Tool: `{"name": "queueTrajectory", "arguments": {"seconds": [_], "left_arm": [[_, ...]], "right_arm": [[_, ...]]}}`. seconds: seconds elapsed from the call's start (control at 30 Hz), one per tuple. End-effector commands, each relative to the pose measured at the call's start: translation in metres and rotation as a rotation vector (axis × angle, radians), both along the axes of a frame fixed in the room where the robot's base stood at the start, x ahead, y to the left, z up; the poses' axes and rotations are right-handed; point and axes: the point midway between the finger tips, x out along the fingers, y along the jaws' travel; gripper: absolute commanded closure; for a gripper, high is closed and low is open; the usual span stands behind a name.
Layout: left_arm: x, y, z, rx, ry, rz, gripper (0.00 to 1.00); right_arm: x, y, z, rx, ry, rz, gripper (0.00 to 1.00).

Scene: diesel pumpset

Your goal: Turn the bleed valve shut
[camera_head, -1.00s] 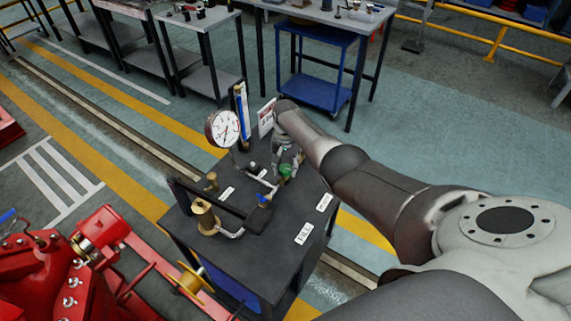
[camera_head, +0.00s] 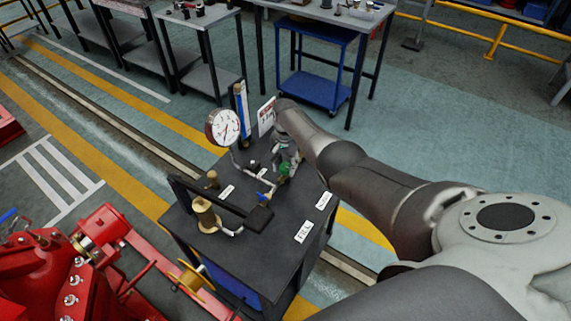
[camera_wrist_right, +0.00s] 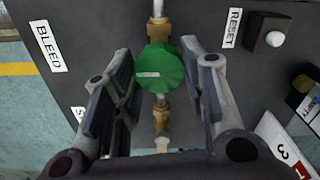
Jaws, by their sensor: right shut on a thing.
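The bleed valve has a green round knob (camera_wrist_right: 160,68) with a white mark across it, set on a brass fitting in a thin pipe. A BLEED label (camera_wrist_right: 48,46) lies left of it in the right wrist view. In the head view the green knob (camera_head: 284,169) shows on the dark pump bench. My right gripper (camera_wrist_right: 157,75) reaches down over it with one finger on each side and is shut on the knob. In the head view the gripper (camera_head: 284,155) partly hides the pipework behind it. My left gripper is not in view.
A white dial gauge (camera_head: 223,127) stands upright behind the valve. A blue-handled valve (camera_head: 262,197) and a brass cylinder (camera_head: 205,216) sit nearer on the bench. A RESET label (camera_wrist_right: 233,28) and a button (camera_wrist_right: 273,39) are to the right. Red machinery (camera_head: 40,275) stands lower left.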

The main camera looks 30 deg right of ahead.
Motion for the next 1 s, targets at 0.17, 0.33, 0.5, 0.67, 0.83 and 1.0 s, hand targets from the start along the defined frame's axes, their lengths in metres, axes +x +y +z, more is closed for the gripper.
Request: {"name": "queueTrajectory", "arguments": {"seconds": [0.17,0.33,0.5,0.67,0.83,1.0], "left_arm": [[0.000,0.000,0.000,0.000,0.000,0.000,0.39],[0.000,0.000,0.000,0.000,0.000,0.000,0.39],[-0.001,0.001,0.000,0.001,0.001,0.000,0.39],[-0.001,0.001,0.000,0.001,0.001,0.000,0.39],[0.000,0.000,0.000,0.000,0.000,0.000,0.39],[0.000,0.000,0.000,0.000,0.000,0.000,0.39]], "right_arm": [[0.001,0.000,0.001,0.000,-0.004,-0.001,0.42],[0.001,0.000,0.001,0.000,-0.001,0.000,0.39],[0.000,0.000,0.001,0.000,-0.001,0.000,0.39],[0.000,-0.001,0.005,0.000,-0.001,0.001,0.39],[0.001,-0.001,0.018,-0.001,-0.003,0.001,0.39],[0.001,0.000,0.038,0.000,-0.005,0.001,0.39]]}}
